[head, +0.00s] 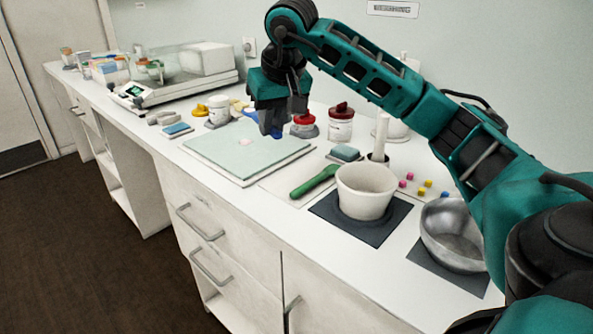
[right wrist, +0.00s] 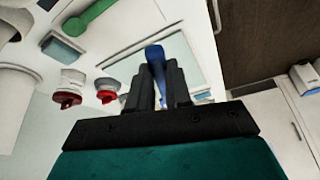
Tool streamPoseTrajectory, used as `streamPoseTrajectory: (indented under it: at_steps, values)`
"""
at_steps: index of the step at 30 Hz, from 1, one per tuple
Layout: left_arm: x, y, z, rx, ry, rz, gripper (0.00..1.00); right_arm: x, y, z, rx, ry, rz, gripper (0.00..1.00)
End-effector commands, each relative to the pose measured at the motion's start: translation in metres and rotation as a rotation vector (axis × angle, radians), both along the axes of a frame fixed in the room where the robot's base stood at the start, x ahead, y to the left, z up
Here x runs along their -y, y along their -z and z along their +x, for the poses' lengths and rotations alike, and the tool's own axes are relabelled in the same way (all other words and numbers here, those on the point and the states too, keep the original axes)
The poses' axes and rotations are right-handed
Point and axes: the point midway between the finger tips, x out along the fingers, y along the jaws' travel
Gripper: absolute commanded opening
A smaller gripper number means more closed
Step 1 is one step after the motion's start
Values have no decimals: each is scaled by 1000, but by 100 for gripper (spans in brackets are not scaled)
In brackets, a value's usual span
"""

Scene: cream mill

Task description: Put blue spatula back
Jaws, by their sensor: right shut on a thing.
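The blue spatula (right wrist: 155,55) is between the fingers of my right gripper (right wrist: 160,85) in the right wrist view, its blue end sticking out past the fingertips. In the head view my right gripper (head: 272,118) points down near the back edge of the pale green slab (head: 225,150), and a bit of blue shows at its fingers. Most of the spatula is hidden by the fingers. A green spatula (head: 314,182) lies on a pale mat in front of the slab's right corner; it also shows in the right wrist view (right wrist: 88,20). My left gripper is not in view.
Red-lidded jars (head: 340,125) stand close right of my right gripper. A white mortar (head: 365,192) on a dark mat, a metal bowl (head: 455,235) and small coloured cubes (head: 424,186) are at the right. A balance (head: 140,95) stands far left. The slab's top is mostly clear.

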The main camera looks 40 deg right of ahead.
Motion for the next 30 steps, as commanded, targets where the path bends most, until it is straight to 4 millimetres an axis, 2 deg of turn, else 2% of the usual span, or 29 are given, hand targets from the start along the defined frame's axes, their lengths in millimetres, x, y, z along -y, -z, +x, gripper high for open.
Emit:
streamPoseTrajectory:
  at_steps: [1,6,9,12,14,16,21,27,30]
  values:
    - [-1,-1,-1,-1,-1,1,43,17,-20,0,9,22,2,0]
    - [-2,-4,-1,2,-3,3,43,56,-62,-8,16,49,1,0]
    - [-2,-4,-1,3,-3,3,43,69,-75,-13,18,54,0,0]
    - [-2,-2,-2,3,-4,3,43,76,-79,-15,18,56,-2,0]
    - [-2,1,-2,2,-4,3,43,77,-72,-16,15,55,-3,0]
    - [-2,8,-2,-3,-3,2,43,78,-57,-17,14,55,-5,0]
    - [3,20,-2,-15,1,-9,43,78,-9,-17,12,56,-5,0]
    - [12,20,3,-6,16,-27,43,77,42,-17,14,56,-5,0]
    - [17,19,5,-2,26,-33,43,77,61,-17,15,56,-4,0]
